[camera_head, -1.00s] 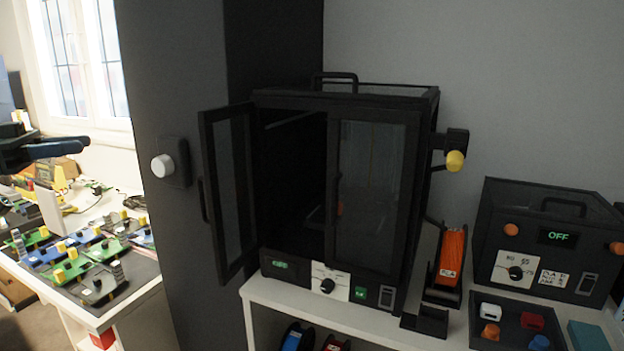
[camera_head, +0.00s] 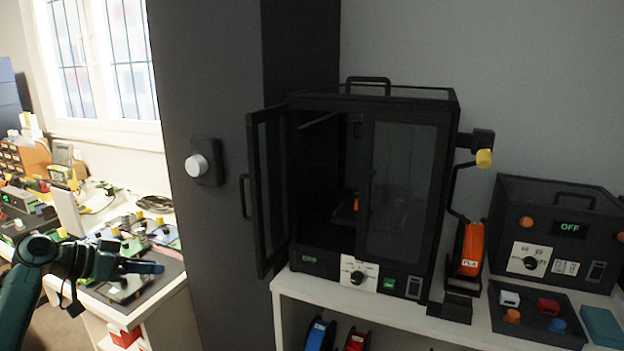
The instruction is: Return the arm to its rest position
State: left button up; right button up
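My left gripper (camera_head: 142,267) is at the lower left on a teal and black arm that comes in from the left edge. It points right, in front of the workbench, apart from the cabinet. Its fingers are seen edge-on, so whether they are open or shut cannot be told; no held object shows. My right gripper is not in view.
A black 3D printer (camera_head: 402,190) stands on a white shelf (camera_head: 345,301), its left door (camera_head: 268,190) swung open towards me. A dark column with a white knob (camera_head: 197,165) stands to its left. A workbench (camera_head: 172,283) with several parts lies behind my arm.

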pick_arm(q)
jog(key=s+d+f+n+y+p, duration=0.15)
jog(key=s+d+f, duration=0.3)
jog(key=f, duration=0.65)
jog(key=s+d+f+n+y, duration=0.1)
jog(key=s+d+f+y, duration=0.4)
jog(key=f, duration=0.6)
jog(key=s+d+t, duration=0.1)
jog(key=s+d, duration=0.4)
jog(key=s, duration=0.6)
jog(key=s+d+f+t, duration=0.1)
jog(key=s+d, duration=0.4)
jog(key=s, duration=0.5)
jog(key=shift+s+d+n+h+p, duration=0.35)
jog(key=shift+d+h+p, duration=0.05)
jog(key=shift+h, duration=0.05)
